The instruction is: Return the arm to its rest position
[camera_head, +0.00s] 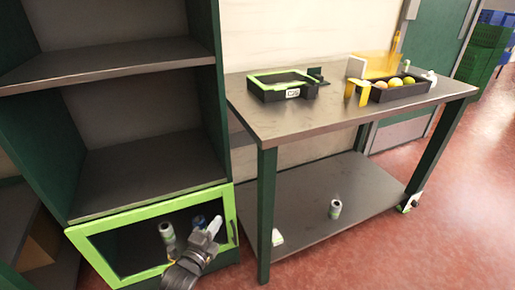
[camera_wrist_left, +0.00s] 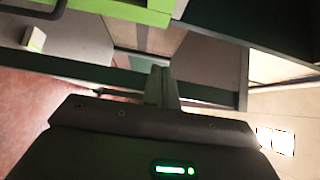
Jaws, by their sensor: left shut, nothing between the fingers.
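My left gripper (camera_head: 213,226) shows low in the head view, in front of the green-framed opening at the bottom of the shelf unit. Its fingers are together, with nothing seen between them. The wrist view shows the closed fingers (camera_wrist_left: 162,85) pointing up in the picture, with the dark gripper body below them. Part of my left arm is cut off by the bottom edge of the head view. My right gripper is not in view.
A shelf unit with a green-framed bottom compartment (camera_head: 88,240) stands beside the gripper. A workbench (camera_head: 330,118) at right holds a green-rimmed tray (camera_head: 262,88) and a black crate (camera_head: 378,95) with orange and yellow fruit. A can (camera_head: 335,209) stands on its lower shelf. Red floor (camera_head: 440,245) is clear.

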